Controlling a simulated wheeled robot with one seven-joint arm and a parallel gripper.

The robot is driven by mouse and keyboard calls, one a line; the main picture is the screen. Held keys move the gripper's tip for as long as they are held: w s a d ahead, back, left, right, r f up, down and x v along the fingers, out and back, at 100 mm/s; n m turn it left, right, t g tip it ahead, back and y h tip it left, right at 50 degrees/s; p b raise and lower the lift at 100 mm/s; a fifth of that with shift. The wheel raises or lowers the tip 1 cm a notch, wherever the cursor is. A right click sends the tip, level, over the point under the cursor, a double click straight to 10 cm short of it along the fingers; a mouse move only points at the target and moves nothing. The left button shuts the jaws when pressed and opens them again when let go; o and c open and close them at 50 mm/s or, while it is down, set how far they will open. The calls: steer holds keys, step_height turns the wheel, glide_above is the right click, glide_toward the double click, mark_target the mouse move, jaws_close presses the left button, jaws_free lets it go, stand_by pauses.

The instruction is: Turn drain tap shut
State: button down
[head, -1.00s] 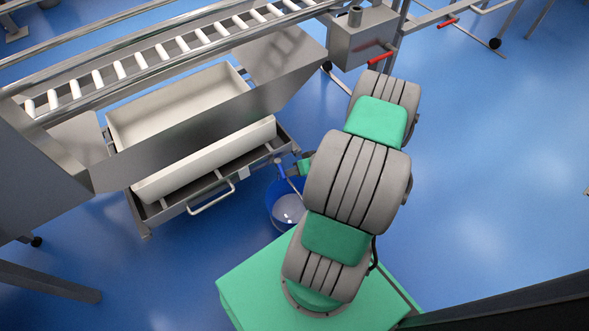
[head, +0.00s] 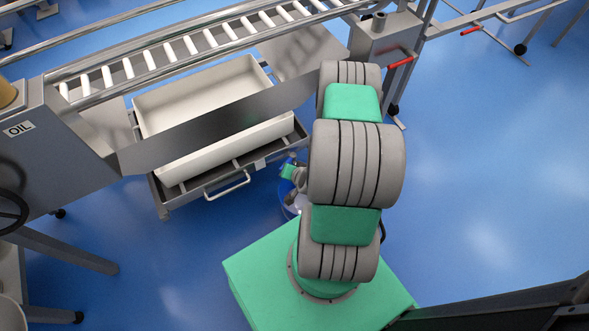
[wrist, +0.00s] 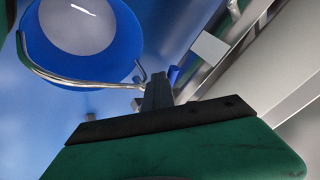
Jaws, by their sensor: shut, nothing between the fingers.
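In the wrist view, my gripper (wrist: 157,88) is shut and empty, its dark fingers pointing away from the camera. A small blue piece (wrist: 173,74), which looks like the drain tap's lever, shows just beyond and right of the fingertips. I cannot tell whether they touch. The tap's body and the lever's angle are not clear. A blue bucket (wrist: 128,45) with pale liquid and a metal bail stands to the left, below the gripper. In the head view, the bucket (head: 284,197) is mostly hidden behind my arm, and my fingertips cannot be made out.
A cream tub (head: 200,97) sits on a steel carrier (head: 165,201) with a front pull handle, under a roller conveyor (head: 190,45). A steel box (head: 378,38) with a red lever (head: 400,62) stands behind my arm. An OIL-labelled unit (head: 20,128) is at left. Blue floor is clear at right.

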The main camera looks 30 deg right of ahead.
steer(key=shift+w+a, duration=0.95)
steer(key=shift+w, duration=0.25)
steer(key=shift+w+r, duration=0.1)
steer(key=shift+w, duration=0.2)
steer(key=shift+s+a, duration=0.1)
steer(key=shift+s, duration=0.05)
